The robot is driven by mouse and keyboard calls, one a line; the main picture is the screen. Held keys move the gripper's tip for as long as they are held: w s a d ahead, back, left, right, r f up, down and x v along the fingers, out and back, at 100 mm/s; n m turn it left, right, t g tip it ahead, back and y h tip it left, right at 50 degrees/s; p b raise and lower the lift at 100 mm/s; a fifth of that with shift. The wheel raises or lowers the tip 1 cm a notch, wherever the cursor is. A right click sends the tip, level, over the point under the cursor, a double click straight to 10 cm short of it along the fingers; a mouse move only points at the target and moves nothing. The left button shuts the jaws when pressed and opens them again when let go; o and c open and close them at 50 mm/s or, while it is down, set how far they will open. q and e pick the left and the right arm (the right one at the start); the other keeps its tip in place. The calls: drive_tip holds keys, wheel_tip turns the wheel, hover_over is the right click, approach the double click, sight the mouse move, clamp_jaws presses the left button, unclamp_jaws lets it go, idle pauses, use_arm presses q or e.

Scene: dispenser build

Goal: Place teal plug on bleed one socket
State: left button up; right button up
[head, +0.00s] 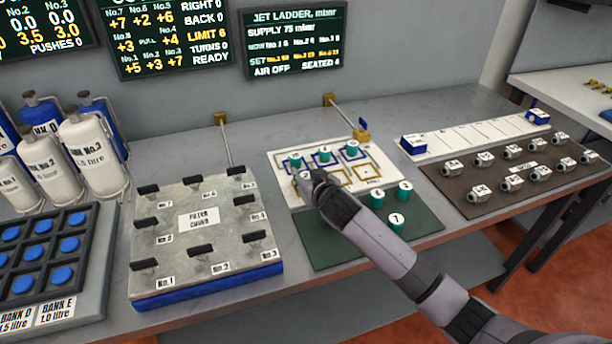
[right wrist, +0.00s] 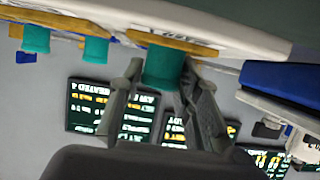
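A teal plug (right wrist: 162,68) sits between the two fingers of my right gripper (right wrist: 163,85) in the right wrist view, with both fingertips against its sides. Its far end meets a gold-coloured part on the white board; whether it is fully seated cannot be told. In the head view my right gripper (head: 310,180) is low over the left part of the white board (head: 400,189) and hides most of this plug. Three teal plugs (head: 324,153) stand in a row at the board's back. Three more (head: 397,222) stand on the green mat (head: 325,245). My left gripper is out of view.
The filter chart block (head: 197,219) with black handles stands left of the board. A brass valve with a blue tab (head: 362,134) is at the board's back right. A brown mat (head: 475,205) with several small fittings and a white strip (head: 470,137) lie to the right.

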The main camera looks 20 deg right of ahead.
drive_tip(key=o, duration=0.4)
drive_tip(key=shift+c, duration=0.2)
drive_tip(key=shift+r, duration=0.2)
drive_tip(key=shift+s, duration=0.3)
drive_tip(key=v, duration=1.1)
drive_tip(key=shift+s+r, duration=0.15)
drive_tip(key=shift+r, duration=0.05)
